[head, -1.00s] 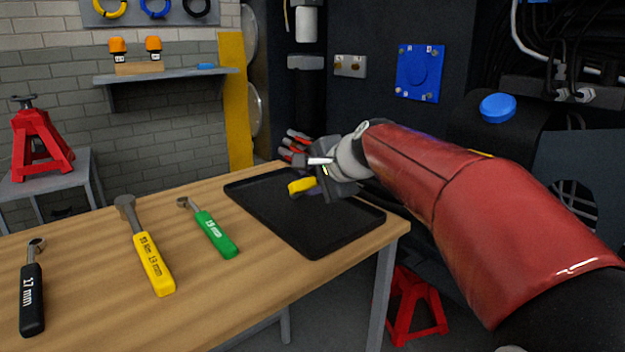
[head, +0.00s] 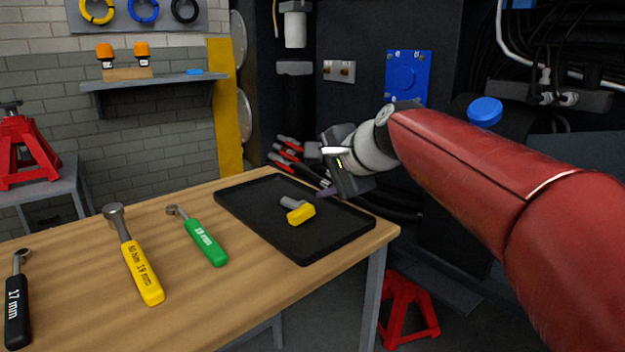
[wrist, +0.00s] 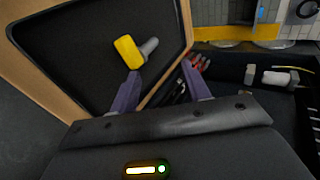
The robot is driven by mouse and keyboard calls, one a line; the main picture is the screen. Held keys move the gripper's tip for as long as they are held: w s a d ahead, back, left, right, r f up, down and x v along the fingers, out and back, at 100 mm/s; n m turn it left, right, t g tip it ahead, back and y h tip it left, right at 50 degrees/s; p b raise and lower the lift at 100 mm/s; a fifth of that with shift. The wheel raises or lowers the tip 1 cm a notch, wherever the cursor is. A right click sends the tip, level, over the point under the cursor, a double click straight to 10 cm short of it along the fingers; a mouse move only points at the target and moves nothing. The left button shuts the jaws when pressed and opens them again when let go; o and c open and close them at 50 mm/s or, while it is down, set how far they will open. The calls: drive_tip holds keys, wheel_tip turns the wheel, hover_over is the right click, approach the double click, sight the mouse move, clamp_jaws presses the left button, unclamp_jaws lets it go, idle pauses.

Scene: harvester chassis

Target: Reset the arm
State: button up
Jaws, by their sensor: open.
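My gripper (head: 326,170) is open and empty, raised over the right rear edge of the black tray (head: 325,236). In the wrist view its two purple fingers (wrist: 163,88) stand apart with nothing between them. A short tool with a yellow handle (head: 301,213) and a grey end lies in the tray, to the left of and below my gripper. The tool also shows in the wrist view (wrist: 128,52), ahead of the left finger and apart from it.
On the wooden table (head: 180,303) lie a green wrench (head: 205,243), a yellow wrench (head: 142,272) and a black wrench (head: 17,312). Red-handled tools (head: 288,150) are behind the tray. The dark machine with a blue plate (head: 408,77) stands behind my arm. A red jack stand (head: 408,310) is under the table's right side.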

drive_tip(key=shift+s+d, duration=0.1)
idle(0.3)
drive_tip(key=s+d+f+n+g+h, duration=0.1)
drive_tip(key=s+d+f+n+h, duration=0.1)
drive_tip(key=s+f, duration=0.5)
drive_tip(key=s+d+f+n+g+h, duration=0.1)
drive_tip(key=s+d+f+n, duration=0.4)
drive_tip(key=s, duration=0.5)
drive_tip(key=s+d+f+n+g+h, duration=0.1)
drive_tip(key=s+d+f+n+h, duration=0.2)
drive_tip(key=s+f, duration=0.5)
drive_tip(key=shift+s+d+f+n+g, duration=0.35)
drive_tip(key=shift+s+d+n, duration=0.25)
drive_tip(key=shift+s, duration=0.25)
